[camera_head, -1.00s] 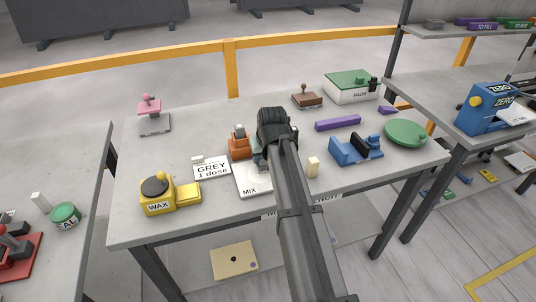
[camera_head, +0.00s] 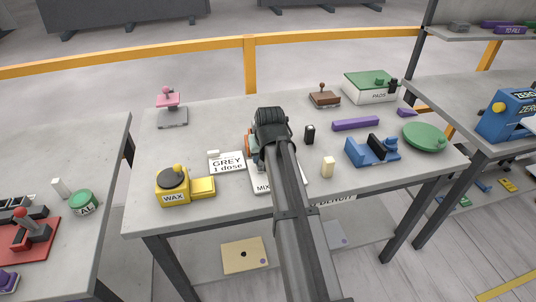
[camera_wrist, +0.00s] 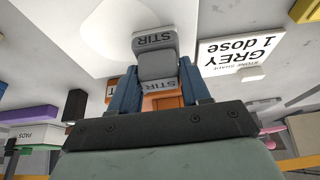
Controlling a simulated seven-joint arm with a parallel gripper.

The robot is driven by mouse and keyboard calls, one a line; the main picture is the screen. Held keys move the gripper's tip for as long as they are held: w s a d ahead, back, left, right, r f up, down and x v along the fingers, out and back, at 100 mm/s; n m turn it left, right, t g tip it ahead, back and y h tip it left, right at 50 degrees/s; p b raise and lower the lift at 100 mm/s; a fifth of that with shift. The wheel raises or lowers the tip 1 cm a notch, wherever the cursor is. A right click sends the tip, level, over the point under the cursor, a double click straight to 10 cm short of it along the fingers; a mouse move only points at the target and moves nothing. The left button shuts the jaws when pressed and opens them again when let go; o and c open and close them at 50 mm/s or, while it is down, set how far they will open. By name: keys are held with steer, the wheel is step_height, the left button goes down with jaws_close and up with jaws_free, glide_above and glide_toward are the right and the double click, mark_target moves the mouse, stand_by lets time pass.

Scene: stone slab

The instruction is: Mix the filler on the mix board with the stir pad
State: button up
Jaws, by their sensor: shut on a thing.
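My gripper (camera_wrist: 157,90) is shut on the grey stir pad (camera_wrist: 155,62), a block marked STIR, in the wrist view. The white mix board (camera_wrist: 72,60) lies under and beyond the pad, with a pale, smooth patch (camera_wrist: 108,28) on it that looks like the filler. I cannot tell whether the pad touches the board. In the head view the mix board (camera_head: 262,186) is at the front middle of the slab table, partly covered by my arm. My fingertips and the pad are mostly hidden there.
A GREY 1 dose card (camera_head: 227,163) lies left of the board, with the yellow WAX pot (camera_head: 173,188) beyond it. An orange item (camera_head: 248,143) is mostly hidden behind my gripper. A black block (camera_head: 310,134), cream block (camera_head: 328,167) and blue holder (camera_head: 370,153) stand to the right.

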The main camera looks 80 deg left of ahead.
steer(key=shift+r, duration=0.2)
steer(key=shift+r, duration=2.85)
steer(key=shift+r, duration=0.1)
steer(key=shift+r, duration=1.4)
steer(key=shift+w, duration=0.1)
